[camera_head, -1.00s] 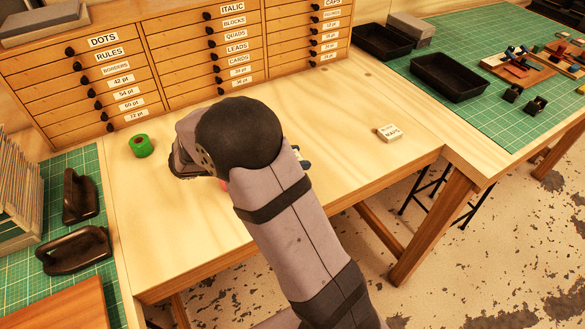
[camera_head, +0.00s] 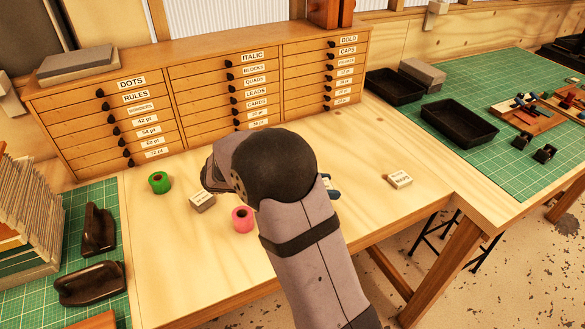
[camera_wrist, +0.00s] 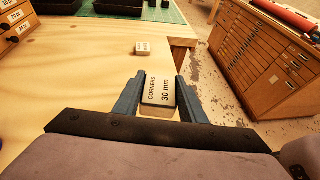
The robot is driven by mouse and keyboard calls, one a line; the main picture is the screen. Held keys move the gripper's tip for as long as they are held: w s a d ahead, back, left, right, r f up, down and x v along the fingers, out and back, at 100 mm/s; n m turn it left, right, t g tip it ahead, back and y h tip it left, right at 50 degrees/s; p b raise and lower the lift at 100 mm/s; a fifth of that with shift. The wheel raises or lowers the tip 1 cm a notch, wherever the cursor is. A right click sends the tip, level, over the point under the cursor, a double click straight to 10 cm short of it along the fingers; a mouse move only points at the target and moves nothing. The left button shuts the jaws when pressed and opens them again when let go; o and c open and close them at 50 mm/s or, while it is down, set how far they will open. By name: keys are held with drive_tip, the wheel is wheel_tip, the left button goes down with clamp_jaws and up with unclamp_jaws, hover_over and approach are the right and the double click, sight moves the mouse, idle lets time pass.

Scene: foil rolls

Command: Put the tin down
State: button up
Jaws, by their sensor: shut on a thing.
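In the wrist view my gripper (camera_wrist: 160,92) is shut on a pale tin (camera_wrist: 159,91) with dark sides, labelled "CORNERS 30 mm". The tin sits between the two blue-grey fingers, with its label facing the camera. I cannot tell whether its underside touches the wooden table (camera_head: 350,225). In the head view my arm hides most of the gripper and the held tin; only a bit of the gripper (camera_head: 331,189) shows right of the dark joint.
A labelled box (camera_head: 398,180) stands on the table's right. Another small box (camera_head: 202,202), a green roll (camera_head: 159,183) and a pink roll (camera_head: 243,219) stand left of my arm. A drawer cabinet (camera_head: 215,95) lines the back. Bare wood lies between arm and right box.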

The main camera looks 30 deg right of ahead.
drive_tip(key=w+d+n+t+p, duration=0.25)
drive_tip(key=w+n+t, duration=0.4)
drive_tip(key=w, duration=1.35)
drive_tip(key=shift+t+y, duration=0.4)
drive_tip(key=shift+t, duration=0.25)
drive_tip(key=shift+s+a+f+p, duration=0.15)
drive_tip(key=shift+f+p, duration=0.8)
drive_tip(key=shift+f, duration=1.65)
drive_tip(key=shift+s+a+f+p, duration=0.1)
drive_tip(key=shift+f+p, duration=0.8)
drive_tip(key=shift+f, duration=1.65)
drive_tip(key=shift+w+f, duration=0.1)
drive_tip(key=shift+f, duration=0.05)
drive_tip(key=o, duration=1.1)
